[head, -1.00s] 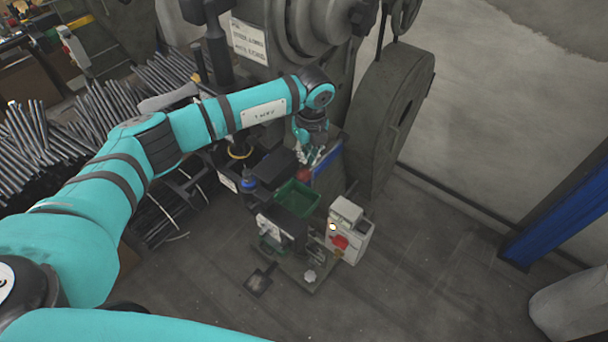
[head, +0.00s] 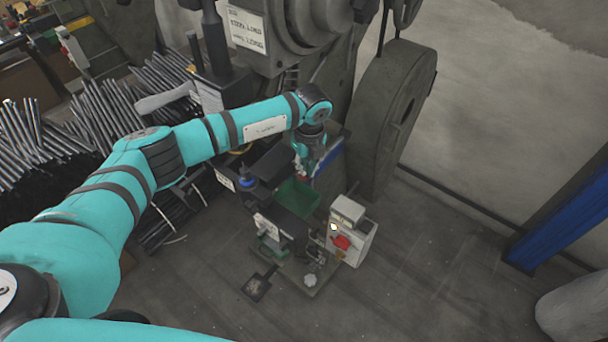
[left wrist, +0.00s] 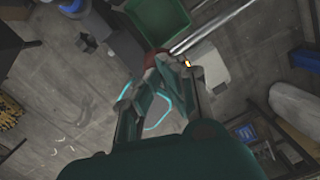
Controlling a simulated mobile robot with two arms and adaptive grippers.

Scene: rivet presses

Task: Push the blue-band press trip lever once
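The press has a blue band (head: 247,183) around a short post, left of a green bin (head: 298,198). A small red knob (head: 303,175), which looks like the trip lever's end, shows just behind the bin. My left gripper (head: 307,168) is at this knob, partly hidden by its own wrist. In the left wrist view the fingertips of my left gripper (left wrist: 168,64) come together with nothing seen between them. The red-brown knob (left wrist: 156,55) is right at the tips; whether they touch cannot be told. My right gripper is not in view.
A grey control box (head: 347,230) with a red button stands right of the bin. A large flywheel (head: 392,120) is behind to the right. Bundles of metal rods (head: 95,120) lie at the left.

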